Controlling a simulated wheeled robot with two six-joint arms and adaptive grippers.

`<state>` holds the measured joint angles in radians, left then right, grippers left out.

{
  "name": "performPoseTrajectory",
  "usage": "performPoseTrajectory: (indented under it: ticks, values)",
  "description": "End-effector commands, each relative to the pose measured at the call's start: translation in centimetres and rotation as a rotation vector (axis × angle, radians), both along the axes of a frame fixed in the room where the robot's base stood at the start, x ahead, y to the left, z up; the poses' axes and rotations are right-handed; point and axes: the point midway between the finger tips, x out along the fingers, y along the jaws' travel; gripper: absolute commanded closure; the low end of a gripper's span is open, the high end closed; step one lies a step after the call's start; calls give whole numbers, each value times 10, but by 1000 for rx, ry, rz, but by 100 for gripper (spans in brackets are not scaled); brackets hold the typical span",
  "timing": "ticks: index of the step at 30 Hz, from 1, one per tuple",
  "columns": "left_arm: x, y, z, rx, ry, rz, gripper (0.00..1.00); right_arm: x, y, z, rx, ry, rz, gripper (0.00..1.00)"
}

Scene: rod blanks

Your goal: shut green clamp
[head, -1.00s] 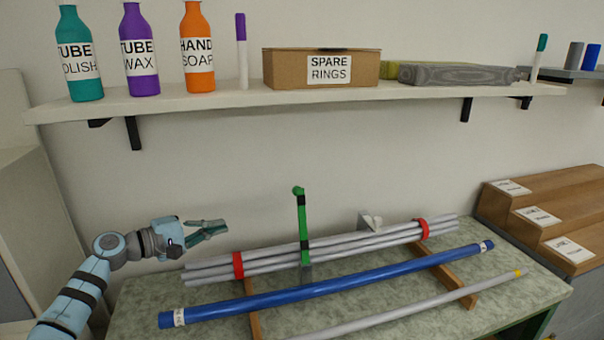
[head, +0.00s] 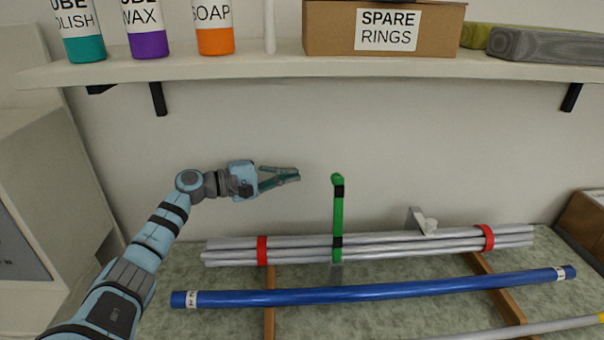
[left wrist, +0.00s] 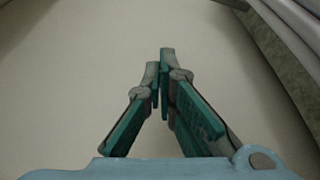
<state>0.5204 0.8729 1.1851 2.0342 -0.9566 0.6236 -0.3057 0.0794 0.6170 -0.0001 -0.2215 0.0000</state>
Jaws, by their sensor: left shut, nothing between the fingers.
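The green clamp (head: 338,215) stands behind or at the bundle of grey rods, its green arm pointing straight up with a rounded top end and black bands. Its grey base shows below, in front of the rods. My left gripper (head: 297,175) is shut and empty, in the air to the left of the clamp's top and at about its height, with a small gap between. In the left wrist view the two teal fingers (left wrist: 161,75) come together at the tips, with nothing between them; the clamp is not in that view. My right gripper is not in view.
Grey rods (head: 400,246) lie bundled with red bands (head: 262,250) on the bench. A blue tube (head: 370,292) lies in front on wooden supports (head: 269,320). A grey and white fitting (head: 424,222) is behind. Above hangs a shelf (head: 270,62) with bottles and a box (head: 335,28).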

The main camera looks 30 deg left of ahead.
Motion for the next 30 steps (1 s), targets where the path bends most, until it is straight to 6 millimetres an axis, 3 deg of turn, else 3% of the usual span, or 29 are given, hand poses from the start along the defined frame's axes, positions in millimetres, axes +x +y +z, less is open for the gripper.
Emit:
performPoseTrajectory:
  ticks: [13, 15, 19, 30]
  values:
    - [74, -52, -6, -4, 1, -1, 100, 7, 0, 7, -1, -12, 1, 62]
    - [59, -58, -1, 5, 4, 0, 100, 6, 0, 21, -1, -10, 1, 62]
    - [46, -67, 3, 4, 3, 2, 100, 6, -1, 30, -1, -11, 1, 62]
    - [40, -71, 3, 0, 2, 3, 100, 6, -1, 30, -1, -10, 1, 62]
